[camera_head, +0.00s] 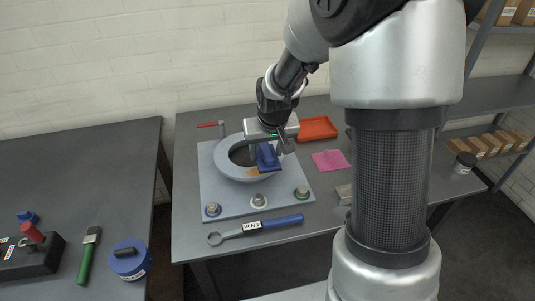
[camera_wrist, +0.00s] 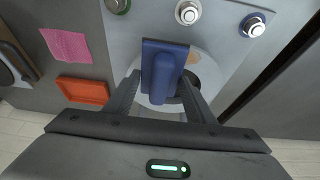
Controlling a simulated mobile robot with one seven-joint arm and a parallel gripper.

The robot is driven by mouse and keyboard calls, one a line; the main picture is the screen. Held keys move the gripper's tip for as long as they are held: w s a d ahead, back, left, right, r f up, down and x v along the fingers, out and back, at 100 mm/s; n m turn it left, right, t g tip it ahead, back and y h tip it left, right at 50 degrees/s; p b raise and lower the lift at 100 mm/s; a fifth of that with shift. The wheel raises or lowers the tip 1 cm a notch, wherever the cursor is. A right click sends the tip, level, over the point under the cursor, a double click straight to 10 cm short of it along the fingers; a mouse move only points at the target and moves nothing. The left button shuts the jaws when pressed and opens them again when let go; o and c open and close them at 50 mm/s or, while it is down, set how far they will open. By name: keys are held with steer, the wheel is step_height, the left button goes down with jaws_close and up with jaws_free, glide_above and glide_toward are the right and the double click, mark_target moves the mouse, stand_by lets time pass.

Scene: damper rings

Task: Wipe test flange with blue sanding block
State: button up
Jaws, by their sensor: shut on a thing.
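The test flange (camera_head: 229,173) is a grey ring standing on a light grey base plate (camera_head: 232,210) in the head view. An orange-brown patch shows on its front right rim. The blue sanding block (camera_head: 267,156) is at the right side of the ring, over its rim. My gripper (camera_head: 269,141) is shut on the block's raised handle. In the wrist view the block (camera_wrist: 152,53) sits between my two fingers (camera_wrist: 160,92) and covers part of the flange (camera_wrist: 207,72). I cannot tell whether the block touches the rim.
Several bolts, such as the front one (camera_head: 259,200), stand on the plate. A blue-handled wrench (camera_head: 262,225) lies in front. An orange tray (camera_head: 317,128) and pink cloth (camera_head: 330,160) lie to the right. A left table holds a green-handled brush (camera_head: 88,257) and blue canister (camera_head: 129,261).

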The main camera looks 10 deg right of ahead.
mark_target(265, 146)
steer(key=shift+r+p, duration=1.05)
steer(key=shift+r, duration=0.85)
steer(key=shift+f, duration=0.1)
